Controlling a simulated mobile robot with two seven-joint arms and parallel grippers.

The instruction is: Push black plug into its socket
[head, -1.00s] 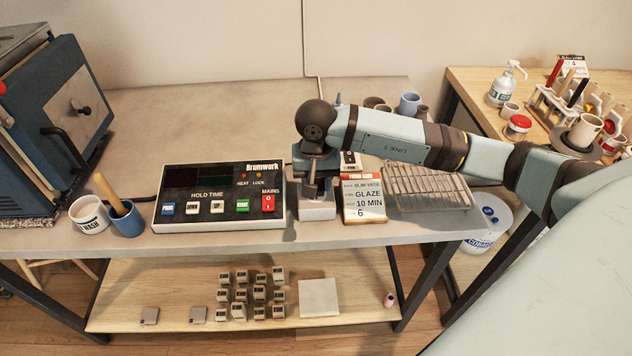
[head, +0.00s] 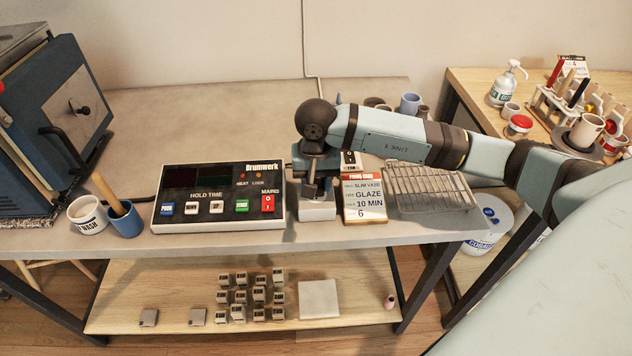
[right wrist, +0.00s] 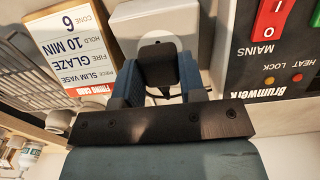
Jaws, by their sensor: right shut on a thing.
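My right gripper (head: 312,172) points down over a white socket box (head: 318,212) at the front edge of the workbench. It is shut on the black plug (right wrist: 160,65), which sits between the two blue fingers in the right wrist view. The white box (right wrist: 150,22) shows just behind the plug there. The plug is at or very close to the box's top. The socket holes are hidden by the plug and fingers, so I cannot tell how deep the plug sits. My left gripper is not in view.
A controller box (head: 218,195) with coloured buttons stands close left of the socket box. A firing card (head: 364,202) and a wire rack (head: 428,188) stand close right. Cups (head: 88,214) are at the left. The bench behind the controller is clear.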

